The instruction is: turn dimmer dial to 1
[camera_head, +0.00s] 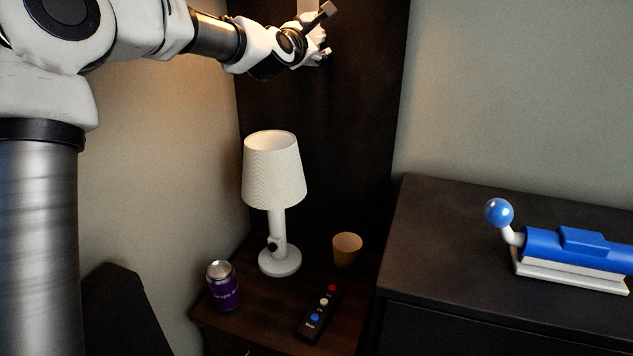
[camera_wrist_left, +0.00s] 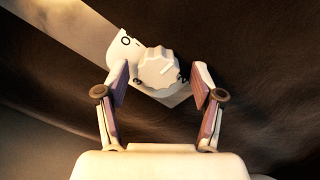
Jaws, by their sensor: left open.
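The dimmer dial (camera_wrist_left: 157,68) is a white scalloped knob with a pale pointer line slanting to the upper right in the left wrist view. It sits on a light plate with a dark round "0" mark to its upper left; no "1" is legible. My left gripper (camera_wrist_left: 160,82) is open, with one finger on each side of the dial. I cannot tell whether the fingers touch it. In the head view my left gripper (camera_head: 319,33) is at the top, by the dark wall panel, and largely hides the dial. My right gripper is not in view.
Below stands a wooden side table (camera_head: 262,318) with a white lamp (camera_head: 273,180), a purple can (camera_head: 222,288), a yellowish cup (camera_head: 346,250) and a black remote (camera_head: 318,312). A dark cabinet (camera_head: 450,250) at right holds a blue device (camera_head: 565,247). Space above the lamp is clear.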

